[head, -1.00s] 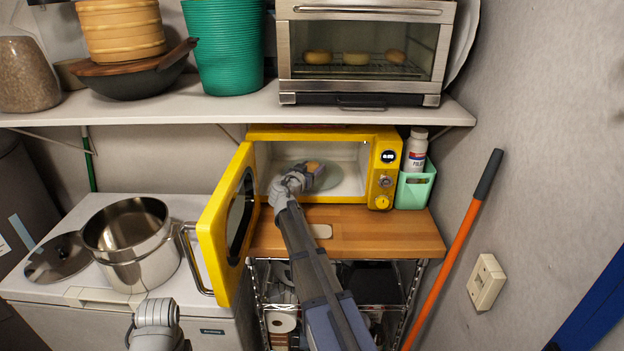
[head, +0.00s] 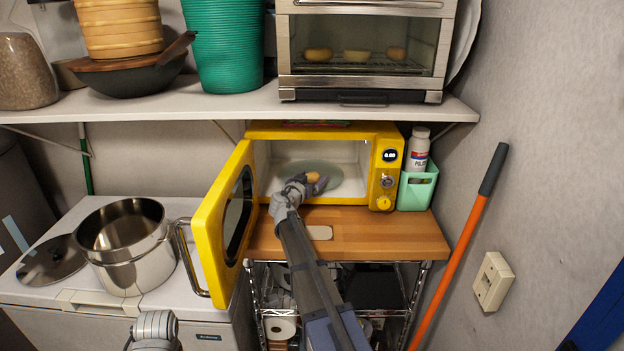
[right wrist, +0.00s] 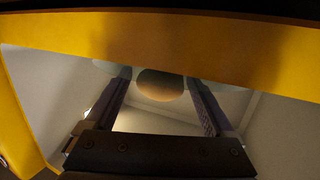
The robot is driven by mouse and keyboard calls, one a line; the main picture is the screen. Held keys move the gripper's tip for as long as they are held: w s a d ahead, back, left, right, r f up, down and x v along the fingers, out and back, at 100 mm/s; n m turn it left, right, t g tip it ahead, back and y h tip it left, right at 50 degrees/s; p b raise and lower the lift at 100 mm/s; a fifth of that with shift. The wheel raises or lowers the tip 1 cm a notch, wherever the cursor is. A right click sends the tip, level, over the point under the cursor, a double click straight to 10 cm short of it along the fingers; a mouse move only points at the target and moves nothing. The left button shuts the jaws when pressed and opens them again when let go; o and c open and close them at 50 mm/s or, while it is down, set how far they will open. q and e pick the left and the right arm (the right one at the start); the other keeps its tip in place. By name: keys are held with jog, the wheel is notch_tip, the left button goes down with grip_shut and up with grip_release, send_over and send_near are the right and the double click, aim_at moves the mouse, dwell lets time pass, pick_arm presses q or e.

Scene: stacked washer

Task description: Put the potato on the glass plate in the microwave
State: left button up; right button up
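The yellow microwave (head: 325,131) stands on a wooden board with its door (head: 222,225) swung open to the left. The round glass plate (head: 333,173) lies inside it. The small brown potato (head: 313,176) is at the plate, seemingly resting on it, though the contact is hidden. My right gripper (head: 311,183) reaches into the microwave beside the potato. In the right wrist view, the right gripper's fingers (right wrist: 160,95) are spread, with gaps on both sides of the potato (right wrist: 160,85). My left arm's wrist shows at the bottom left, but its fingers are out of view.
The open door and its handle flank my right arm on the left. A steel pot (head: 125,245) stands left of the door. A mint holder (head: 417,188) with a white bottle (head: 418,148) stands right of the microwave. A shelf (head: 230,107) with a toaster oven (head: 365,50) hangs above.

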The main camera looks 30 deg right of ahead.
jog(key=shift+r, duration=0.25)
jog(key=p+v, duration=0.2)
jog(key=v, duration=0.9)
jog(key=shift+s+a, duration=0.25)
jog(key=shift+s, duration=0.05)
jog(key=shift+a, duration=0.15)
jog(key=shift+s, duration=0.1)
